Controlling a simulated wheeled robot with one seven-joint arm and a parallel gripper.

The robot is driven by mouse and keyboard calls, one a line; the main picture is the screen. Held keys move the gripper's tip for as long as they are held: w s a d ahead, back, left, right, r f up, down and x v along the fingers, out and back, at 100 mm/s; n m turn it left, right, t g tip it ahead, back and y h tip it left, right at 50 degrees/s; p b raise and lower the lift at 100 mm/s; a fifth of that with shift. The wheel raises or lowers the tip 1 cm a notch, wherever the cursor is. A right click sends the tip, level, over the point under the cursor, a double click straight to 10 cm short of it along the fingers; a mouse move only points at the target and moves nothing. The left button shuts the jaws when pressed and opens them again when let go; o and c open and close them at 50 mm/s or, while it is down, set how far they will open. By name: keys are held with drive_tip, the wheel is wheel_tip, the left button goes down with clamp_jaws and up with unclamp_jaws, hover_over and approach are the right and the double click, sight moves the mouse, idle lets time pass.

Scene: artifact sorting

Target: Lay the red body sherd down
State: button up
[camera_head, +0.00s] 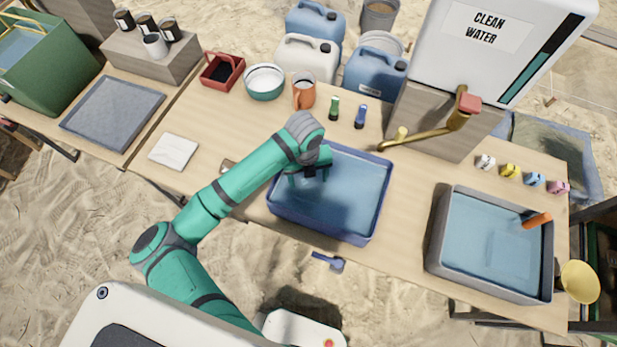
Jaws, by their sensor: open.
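My gripper (308,174) is open above the blue basin (375,207), near its back left part. The basin holds water, and a dark shadow lies in it under my gripper. I cannot make out a red body sherd in this view; my gripper and wrist hide part of the basin. Nothing shows between the fingers, though they are small and dark here.
A grey basin (437,232) of water with an orange piece (537,220) stands at right. A brass tap (425,135) reaches toward the blue basin. A grey tray (112,112) and white cloth (174,151) lie left.

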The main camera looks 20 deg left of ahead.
sight(307, 183)
wheel_tip(307, 183, up, 12)
drive_tip(key=shift+a+r, duration=0.15)
drive_tip(key=shift+a, duration=0.05)
idle(0.4)
idle(0.4)
